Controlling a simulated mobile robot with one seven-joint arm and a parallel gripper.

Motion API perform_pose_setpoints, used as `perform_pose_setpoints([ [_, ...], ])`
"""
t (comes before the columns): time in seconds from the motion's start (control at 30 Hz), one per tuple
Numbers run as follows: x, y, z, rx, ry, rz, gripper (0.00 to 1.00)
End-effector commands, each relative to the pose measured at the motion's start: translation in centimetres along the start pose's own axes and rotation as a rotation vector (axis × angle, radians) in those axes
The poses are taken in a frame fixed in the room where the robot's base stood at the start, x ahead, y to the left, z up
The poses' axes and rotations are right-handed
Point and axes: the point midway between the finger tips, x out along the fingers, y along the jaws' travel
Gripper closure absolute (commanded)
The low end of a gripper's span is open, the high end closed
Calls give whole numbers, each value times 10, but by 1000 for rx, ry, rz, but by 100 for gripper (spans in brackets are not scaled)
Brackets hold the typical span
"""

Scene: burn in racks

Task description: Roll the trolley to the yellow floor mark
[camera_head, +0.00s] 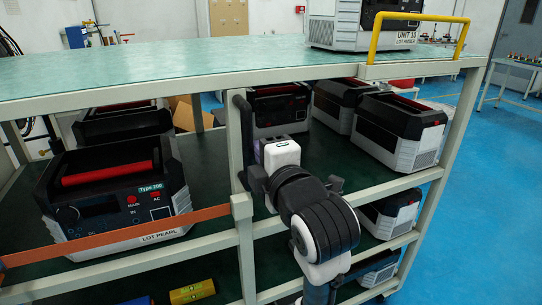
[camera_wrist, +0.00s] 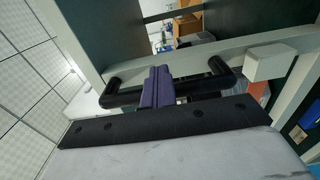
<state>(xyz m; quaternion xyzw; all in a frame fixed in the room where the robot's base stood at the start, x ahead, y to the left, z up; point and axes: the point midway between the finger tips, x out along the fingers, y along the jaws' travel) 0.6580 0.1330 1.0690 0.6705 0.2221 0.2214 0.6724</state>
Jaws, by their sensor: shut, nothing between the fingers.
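The trolley appears to be the large shelved frame (camera_head: 243,250) with pale posts and a green top (camera_head: 200,62), filling most of the head view. A black handle (camera_head: 239,112) stands upright on its near post. It also shows in the wrist view (camera_wrist: 122,97), as a bar with bent ends. My gripper (camera_head: 258,152) is at the handle, its purple fingers (camera_wrist: 157,87) shut and empty. The fingers cover the middle of the bar in the wrist view, and I cannot tell whether they touch it. No yellow floor mark is in view.
Black and grey units, such as one labelled LOT PEARL (camera_head: 115,195), sit on the shelves. An orange strap (camera_head: 120,237) crosses the left bay. A yellow bar (camera_head: 415,17) arches over the top's right end. Blue floor (camera_head: 480,210) lies open at the right, with a table (camera_head: 520,65) behind.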

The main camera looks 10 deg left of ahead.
Motion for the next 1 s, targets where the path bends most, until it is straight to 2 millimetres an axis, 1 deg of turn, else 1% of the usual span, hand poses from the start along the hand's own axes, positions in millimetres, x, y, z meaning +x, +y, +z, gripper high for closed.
perform_pose_setpoints([
  [0.1,0,0,-4,-1,-1,3,100],
  [0.53,0,0,-4,1,-8,2,100],
  [1.0,0,-2,-28,-1,-4,3,100],
])
